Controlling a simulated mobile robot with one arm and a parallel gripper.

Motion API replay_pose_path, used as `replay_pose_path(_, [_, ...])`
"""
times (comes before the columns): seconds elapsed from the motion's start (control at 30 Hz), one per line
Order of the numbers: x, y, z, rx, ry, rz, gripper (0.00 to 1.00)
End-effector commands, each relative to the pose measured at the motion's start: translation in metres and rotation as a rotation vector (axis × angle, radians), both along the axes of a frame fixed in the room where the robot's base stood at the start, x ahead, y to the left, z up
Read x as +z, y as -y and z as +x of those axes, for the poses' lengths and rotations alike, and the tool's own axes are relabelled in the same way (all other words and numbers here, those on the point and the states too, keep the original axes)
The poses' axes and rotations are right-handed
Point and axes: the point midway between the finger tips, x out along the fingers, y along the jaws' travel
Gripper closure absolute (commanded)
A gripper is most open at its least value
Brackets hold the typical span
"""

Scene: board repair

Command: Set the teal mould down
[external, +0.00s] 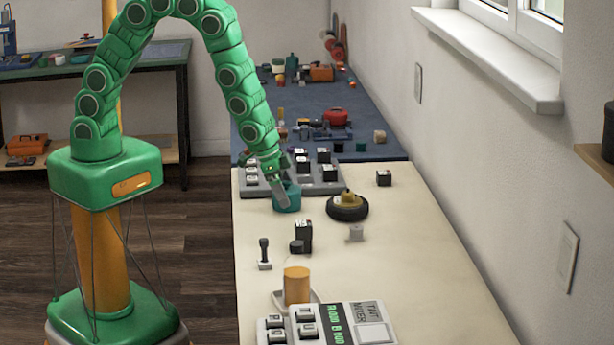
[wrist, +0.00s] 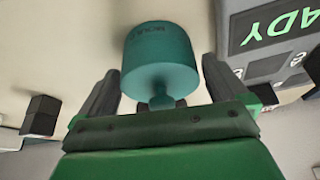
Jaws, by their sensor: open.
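The teal mould (external: 289,199) is a short cylinder on the pale tabletop, near the front edge of the grey block panel. In the wrist view the mould (wrist: 160,60) shows with a narrower knob facing my gripper and dark lettering on its side. My gripper (external: 281,193) reaches down to it from above. In the wrist view the two grey fingers of my gripper (wrist: 158,78) stand apart, one on each side of the mould, with small gaps visible. The mould's contact with the table is hard to make out.
The grey panel with several dark blocks (external: 328,187) lies just behind. A black wheel-like disc with a yellow hub (external: 347,207) stands to the right. Dark blocks (external: 303,236), an orange cylinder (external: 297,286) and a display box (external: 345,325) are nearer. The table's right side is mostly clear.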

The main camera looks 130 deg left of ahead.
Motion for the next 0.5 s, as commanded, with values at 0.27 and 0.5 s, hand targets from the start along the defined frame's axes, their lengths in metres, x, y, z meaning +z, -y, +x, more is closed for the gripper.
replay_pose_path(0.27, [0.028, 0.006, -0.009, -0.001, 0.001, 0.001, 0.00])
replay_pose_path(0.5, [0.052, 0.011, -0.016, 0.000, 0.005, 0.002, 0.00])
